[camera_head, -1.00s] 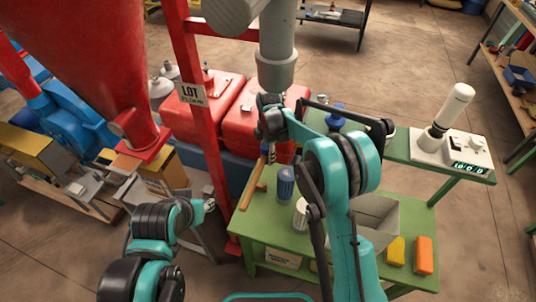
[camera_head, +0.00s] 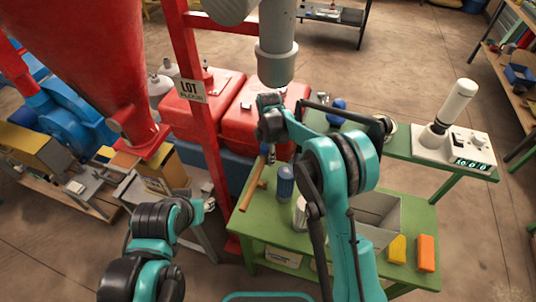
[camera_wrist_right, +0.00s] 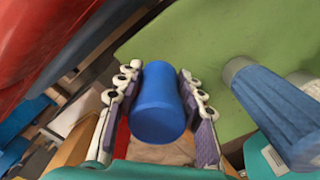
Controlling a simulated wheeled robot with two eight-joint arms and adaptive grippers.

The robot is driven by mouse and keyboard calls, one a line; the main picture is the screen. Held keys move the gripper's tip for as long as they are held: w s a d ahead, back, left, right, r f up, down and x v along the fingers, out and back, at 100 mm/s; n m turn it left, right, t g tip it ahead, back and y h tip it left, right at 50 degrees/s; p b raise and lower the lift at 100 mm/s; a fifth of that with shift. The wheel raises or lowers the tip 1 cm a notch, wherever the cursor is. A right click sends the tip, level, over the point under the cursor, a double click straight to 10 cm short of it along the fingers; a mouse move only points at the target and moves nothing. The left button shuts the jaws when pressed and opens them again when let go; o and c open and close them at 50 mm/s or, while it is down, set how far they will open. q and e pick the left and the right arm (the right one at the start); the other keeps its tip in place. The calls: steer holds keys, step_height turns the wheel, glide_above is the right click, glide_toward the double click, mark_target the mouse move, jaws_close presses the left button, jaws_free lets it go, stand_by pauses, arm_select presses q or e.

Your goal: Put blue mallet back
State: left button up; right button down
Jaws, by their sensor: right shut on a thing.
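My right gripper (camera_head: 271,155) hangs just left of the green table, pointing down, partly hidden by its own wrist. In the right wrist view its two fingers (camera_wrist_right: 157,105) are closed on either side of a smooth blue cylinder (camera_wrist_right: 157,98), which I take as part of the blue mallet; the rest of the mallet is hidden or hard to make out. A wooden handle (camera_head: 248,196) shows below the gripper at the table's left edge; I cannot tell whether it belongs to the held piece. My left gripper (camera_head: 209,204) is small at lower left, its opening unclear.
On the green table (camera_head: 275,215) stand a blue ribbed container (camera_head: 286,183), a grey bin (camera_head: 376,215), and yellow (camera_head: 397,249) and orange blocks (camera_head: 426,253). A red post (camera_head: 205,125) and red tanks (camera_head: 250,115) crowd the left. A white scale (camera_head: 455,150) stands right.

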mark_target(268, 168)
steer(key=shift+f+b, duration=1.05)
steer(key=shift+f, duration=0.65)
steer(key=shift+f+b, duration=0.55)
steer(key=shift+f, duration=0.55)
steer(key=c, duration=0.9)
jaws_free()
steer(key=shift+r, duration=0.15)
step_height(268, 168, up, 7)
steer(key=shift+r, duration=0.2)
